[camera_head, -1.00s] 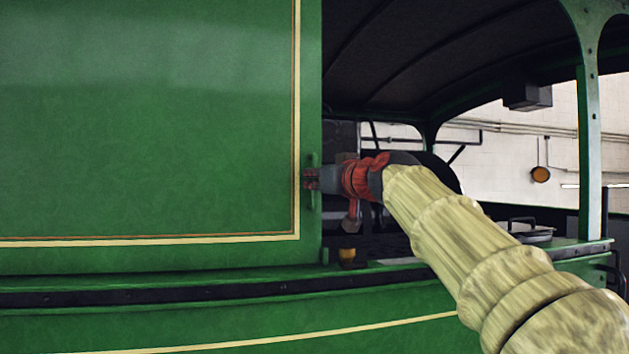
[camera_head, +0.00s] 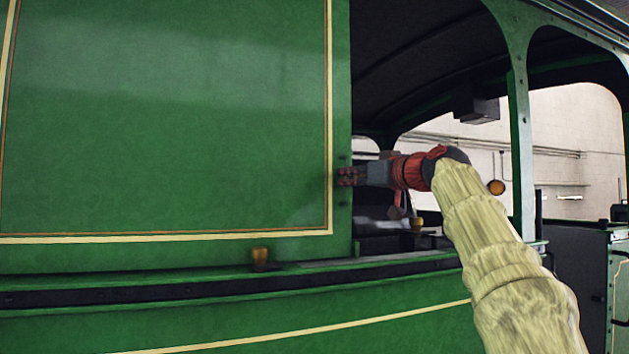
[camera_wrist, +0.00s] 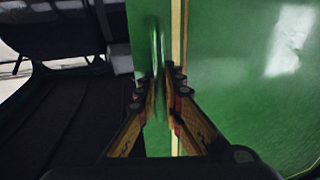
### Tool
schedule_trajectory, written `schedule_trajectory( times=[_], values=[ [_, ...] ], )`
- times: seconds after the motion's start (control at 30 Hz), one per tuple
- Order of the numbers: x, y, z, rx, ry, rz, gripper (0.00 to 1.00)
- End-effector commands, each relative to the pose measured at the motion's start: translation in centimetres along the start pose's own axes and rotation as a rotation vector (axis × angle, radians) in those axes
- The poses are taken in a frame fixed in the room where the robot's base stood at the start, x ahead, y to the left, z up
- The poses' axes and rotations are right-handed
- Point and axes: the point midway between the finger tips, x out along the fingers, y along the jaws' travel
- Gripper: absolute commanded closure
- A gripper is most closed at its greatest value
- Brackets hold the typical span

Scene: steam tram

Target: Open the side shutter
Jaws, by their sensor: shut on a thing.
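The side shutter (camera_head: 170,120) is a large flat green panel with a cream and brown border line, filling the left of the head view. It also fills the right of the wrist view (camera_wrist: 230,100). A slim upright green handle (camera_wrist: 157,60) stands at its edge beside the cream line. My gripper (camera_head: 345,177) is at the shutter's right edge. In the wrist view its two fingers (camera_wrist: 159,92) are on either side of the handle, shut on it. In the head view the fingers mostly hide the handle.
Right of the shutter is a dark cab opening (camera_head: 430,70), with a green pillar (camera_head: 520,130) beyond it. A brass knob (camera_head: 260,258) stands on the ledge below the shutter, and another (camera_head: 417,223) shows inside the cab. A round orange-brown thing (camera_head: 496,187) hangs near the far pale wall.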

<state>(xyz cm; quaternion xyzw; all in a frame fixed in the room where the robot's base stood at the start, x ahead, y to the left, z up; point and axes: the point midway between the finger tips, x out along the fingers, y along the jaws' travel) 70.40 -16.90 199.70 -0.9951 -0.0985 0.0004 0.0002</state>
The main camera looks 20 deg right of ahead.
Motion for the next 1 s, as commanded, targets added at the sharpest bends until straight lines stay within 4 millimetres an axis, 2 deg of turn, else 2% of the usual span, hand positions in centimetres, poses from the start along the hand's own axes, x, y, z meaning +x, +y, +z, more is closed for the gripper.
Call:
schedule_trajectory(
  times=[0.03, 0.1, 0.3, 0.5, 0.7, 1.0],
  values=[
    [-0.4, 2.5, -0.1, 0.002, 0.000, 0.011, 1.00],
    [-0.9, 5.0, -0.2, 0.001, -0.001, 0.011, 1.00],
    [-2.3, 11.9, -0.5, 0.003, -0.002, 0.009, 1.00],
    [-3.6, 17.8, -0.7, 0.002, 0.000, 0.006, 1.00],
    [-4.4, 21.8, -0.5, 0.002, 0.000, 0.005, 1.00],
    [-4.9, 24.4, -0.3, -0.001, 0.001, 0.002, 1.00]
  ],
)
